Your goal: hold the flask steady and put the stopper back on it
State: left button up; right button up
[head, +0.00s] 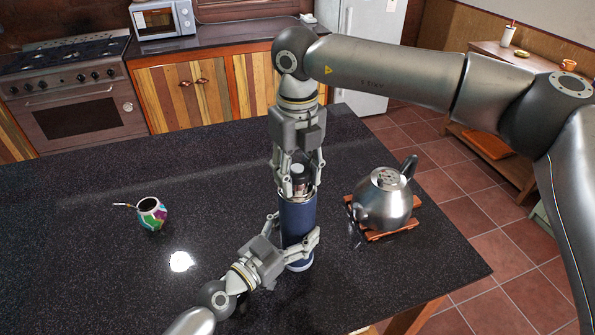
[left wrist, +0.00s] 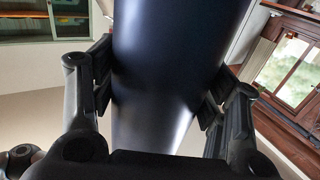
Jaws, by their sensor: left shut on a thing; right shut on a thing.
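The dark blue flask (head: 298,216) stands upright on the dark counter. My left gripper (head: 297,245) is shut on its lower body from the left and front; in the left wrist view the flask (left wrist: 178,70) fills the space between the pads of this gripper (left wrist: 155,90). The fingers partly hide the rim, so I cannot tell whether the stopper is seated.
A steel kettle (head: 383,199) stands on a wooden trivet (head: 401,232) close to the right of the flask. A colourful mate cup (head: 151,213) with a straw is at the left. The counter (head: 90,270) is otherwise clear; its right edge lies beyond the kettle.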

jog(key=o, duration=1.2)
notch_tip(320, 180, up, 12)
pick_arm(q)
jog(key=o, duration=2.1)
jog(key=shift+c, duration=0.2)
